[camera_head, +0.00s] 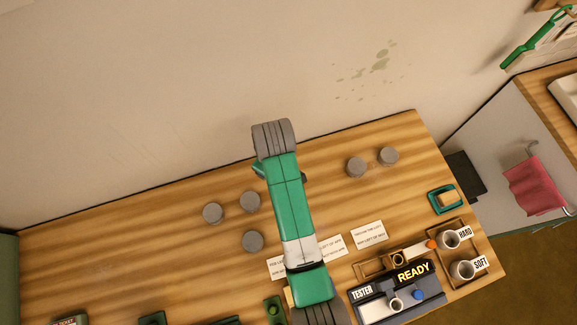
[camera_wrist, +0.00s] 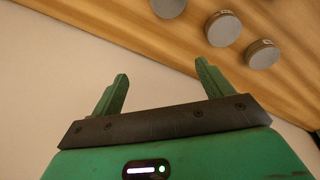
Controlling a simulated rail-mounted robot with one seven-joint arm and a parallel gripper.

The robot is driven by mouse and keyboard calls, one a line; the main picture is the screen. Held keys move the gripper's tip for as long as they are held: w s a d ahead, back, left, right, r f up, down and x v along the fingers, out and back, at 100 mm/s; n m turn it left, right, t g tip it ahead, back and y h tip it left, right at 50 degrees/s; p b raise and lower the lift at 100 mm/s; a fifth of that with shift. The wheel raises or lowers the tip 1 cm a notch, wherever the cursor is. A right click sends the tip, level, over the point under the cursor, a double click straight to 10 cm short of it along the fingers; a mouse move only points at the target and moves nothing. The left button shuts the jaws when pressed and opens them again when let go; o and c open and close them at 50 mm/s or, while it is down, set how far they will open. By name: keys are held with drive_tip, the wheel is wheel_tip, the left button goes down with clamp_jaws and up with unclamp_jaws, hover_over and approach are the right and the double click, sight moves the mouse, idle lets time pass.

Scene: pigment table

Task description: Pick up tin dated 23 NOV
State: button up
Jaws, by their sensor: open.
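Several grey round tins stand on the wooden table. In the head view three are left of my arm: a left tin (camera_head: 213,213), an upper tin (camera_head: 250,202) and a lower tin (camera_head: 252,242). Two more, a tin (camera_head: 356,167) and its right neighbour (camera_head: 388,156), stand to the right. No date is readable, so I cannot tell which is 23 NOV. In the wrist view my gripper (camera_wrist: 162,68) is open and empty. Three tins show beyond its fingers: one cut by the top edge (camera_wrist: 168,7), a middle one (camera_wrist: 223,28) and a right one (camera_wrist: 262,54).
White cards (camera_head: 369,235) lie near the front, partly behind my arm. A tester reading READY (camera_head: 395,290) and a wooden tray (camera_head: 485,262) with HARD and SOFT cups stand at the front right. The wall (camera_head: 150,110) rises behind the table (camera_head: 120,240).

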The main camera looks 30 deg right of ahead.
drive_tip(key=s+f+g, duration=0.1)
drive_tip(key=s+f, duration=0.2)
drive_tip(key=s+d+f+n+g, duration=0.1)
drive_tip(key=f, duration=0.1)
drive_tip(key=shift+s+f+g+y, duration=0.15)
drive_tip(key=shift+s+g+y, duration=0.05)
drive_tip(key=shift+g+y, duration=0.1)
drive_tip(key=f, duration=0.5)
drive_tip(key=f+b, duration=0.1)
drive_tip(key=f, duration=0.1)
drive_tip(key=shift+s+d+f, duration=0.1)
drive_tip(key=shift+d+f, duration=0.15)
drive_tip(key=shift+f, duration=0.15)
drive_tip(key=c, duration=1.1)
drive_tip(key=shift+r, duration=0.15)
wheel_tip(320, 180, up, 10)
drive_tip(key=p, duration=0.1)
